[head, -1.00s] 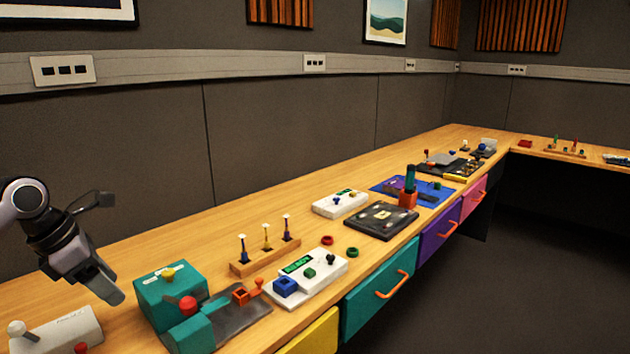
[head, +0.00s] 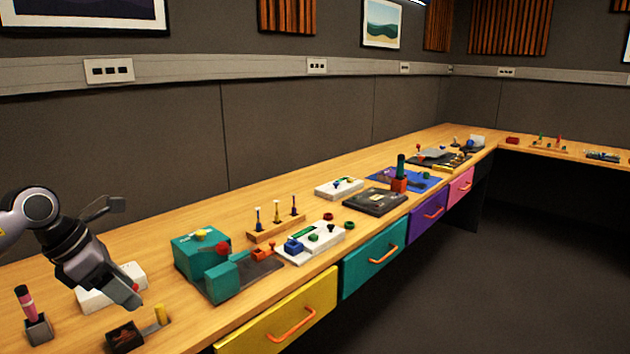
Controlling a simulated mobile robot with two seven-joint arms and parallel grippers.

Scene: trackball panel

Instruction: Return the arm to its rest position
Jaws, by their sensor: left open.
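My left arm comes in from the left edge, and its gripper (head: 128,252) is open with its two fingers apart. It is over the near left part of the wooden bench (head: 190,318), in front of a white box (head: 96,299) that it partly hides. I see nothing held between its fingers. My right gripper is not in view. The trackball panel cannot be told for sure among the devices on the bench.
A teal device (head: 203,250) with a red knob stands right of my left gripper. A pink-topped stick in a dark block (head: 38,331) and a dark box (head: 124,338) stand nearby. A peg rack (head: 276,230) and white panel (head: 325,240) lie farther right. Drawers line the front, including a yellow one (head: 260,316).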

